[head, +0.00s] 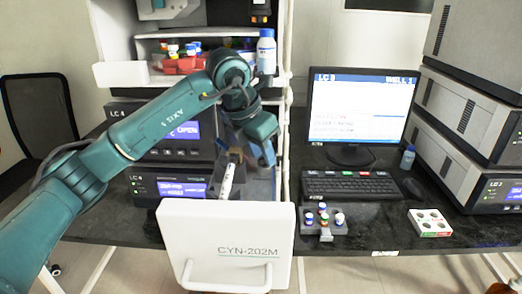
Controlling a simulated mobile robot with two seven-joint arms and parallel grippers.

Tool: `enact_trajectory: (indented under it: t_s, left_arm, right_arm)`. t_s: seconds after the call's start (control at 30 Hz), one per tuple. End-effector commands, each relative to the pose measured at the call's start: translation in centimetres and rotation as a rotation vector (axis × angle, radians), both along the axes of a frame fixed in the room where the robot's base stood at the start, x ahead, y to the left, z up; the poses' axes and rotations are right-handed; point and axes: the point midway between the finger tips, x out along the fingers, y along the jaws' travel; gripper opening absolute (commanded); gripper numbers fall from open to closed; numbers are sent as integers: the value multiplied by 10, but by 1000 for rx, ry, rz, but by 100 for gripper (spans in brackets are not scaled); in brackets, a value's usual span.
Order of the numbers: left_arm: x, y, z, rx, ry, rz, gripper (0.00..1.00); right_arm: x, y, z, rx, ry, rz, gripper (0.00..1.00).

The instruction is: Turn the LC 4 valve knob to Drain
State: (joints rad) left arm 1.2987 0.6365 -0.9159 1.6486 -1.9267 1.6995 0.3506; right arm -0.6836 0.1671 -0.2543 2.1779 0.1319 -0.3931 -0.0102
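The LC 4 module (118,108) is the upper dark unit of the stack at left centre. Its blue display (186,131) shows a word that looks like "OPEN". My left arm crosses in front of it, and I cannot make out the LC 4 valve knob. My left gripper (232,160) is at the right end of the stack, pointing down, above the open drawer. The wrist and arm hide its fingers in part, so I cannot tell whether it is open or shut.
A white drawer front marked CYN-202M (225,245) juts forward, with a pale tube (226,183) behind it. A lower module (140,187) sits under LC 4. To the right are a monitor (358,110), keyboard (350,187), vial rack (323,222) and white box (430,224).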

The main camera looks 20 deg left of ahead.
Motion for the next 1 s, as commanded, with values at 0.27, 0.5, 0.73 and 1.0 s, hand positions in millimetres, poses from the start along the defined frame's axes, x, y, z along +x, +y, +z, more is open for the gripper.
enact_trajectory:
  t_s: [0.27, 0.5, 0.73, 1.0]
  left_arm:
    - [-8, 5, 25, 0, -5, -1, 30]
    - [-27, 15, 76, 0, -4, 1, 30]
    - [-40, 22, 111, 0, -2, 0, 30]
    - [-45, 24, 122, 1, 0, 0, 30]
  right_arm:
    - [0, 0, -2, 0, 2, 0, 17]
    - [0, 1, -3, 4, 3, 0, 17]
    - [0, 0, -2, 4, 2, 0, 17]
    - [0, 0, 0, 3, -1, 1, 17]
